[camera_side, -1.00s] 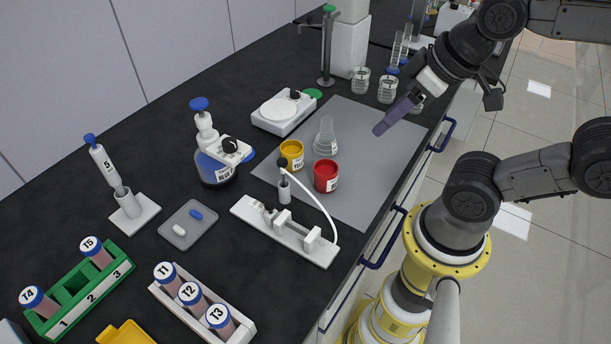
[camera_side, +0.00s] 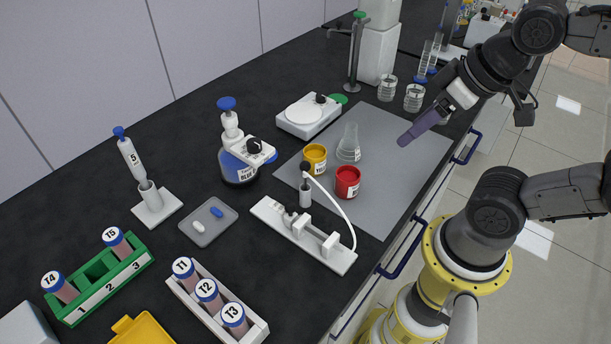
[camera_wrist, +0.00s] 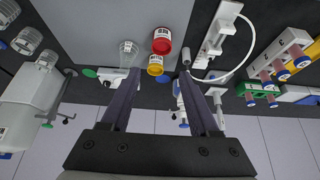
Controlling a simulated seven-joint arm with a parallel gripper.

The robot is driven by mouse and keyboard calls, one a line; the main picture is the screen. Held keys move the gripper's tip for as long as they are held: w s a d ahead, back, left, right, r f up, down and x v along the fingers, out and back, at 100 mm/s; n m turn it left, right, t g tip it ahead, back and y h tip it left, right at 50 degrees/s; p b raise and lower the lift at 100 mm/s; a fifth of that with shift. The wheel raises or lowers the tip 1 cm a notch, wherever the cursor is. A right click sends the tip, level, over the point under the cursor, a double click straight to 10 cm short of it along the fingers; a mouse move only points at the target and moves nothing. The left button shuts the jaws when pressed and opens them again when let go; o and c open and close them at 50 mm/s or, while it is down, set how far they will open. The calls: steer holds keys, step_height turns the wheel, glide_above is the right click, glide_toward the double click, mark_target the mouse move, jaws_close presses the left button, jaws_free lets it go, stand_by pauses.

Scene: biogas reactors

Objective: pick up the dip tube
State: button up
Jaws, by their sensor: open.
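What looks like the dip tube is a thin white curved tube (camera_side: 342,212) with a dark-topped grey fitting (camera_side: 305,193) at one end. It arches over a white rack (camera_side: 268,210) on the bench, and its other end comes down near the rack's right end. It also shows in the wrist view as a white arc (camera_wrist: 232,71) beside the rack (camera_wrist: 221,28). My gripper (camera_side: 404,141) is open and empty, high over the grey mat's right side, apart from the tube. In the wrist view my two fingers (camera_wrist: 159,80) are spread, with the tube to the right of them.
A red jar (camera_side: 347,183), a yellow jar (camera_side: 314,160) and a glass flask (camera_side: 349,144) stand close behind the rack. The grey mat (camera_side: 395,190) is bare toward the right.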

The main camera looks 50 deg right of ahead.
steer(key=w+a+r+m+g, duration=0.1)
steer(key=w+r+m, duration=0.3)
steer(key=m, duration=0.5)
steer(key=m+g, duration=0.4)
steer(key=m, duration=0.1)
glide_above(305, 162)
step_height(305, 162, down, 4)
steer(key=shift+n+g, duration=0.3)
steer(key=f, duration=0.8)
steer(key=shift+s+a+f, duration=0.1)
steer(key=shift+a+f, duration=0.05)
steer(key=shift+a, duration=0.05)
steer(key=shift+d+f, duration=0.15)
steer(key=shift+f, duration=1.3)
steer(key=shift+d+f, duration=0.1)
steer(key=shift+f, duration=1.35)
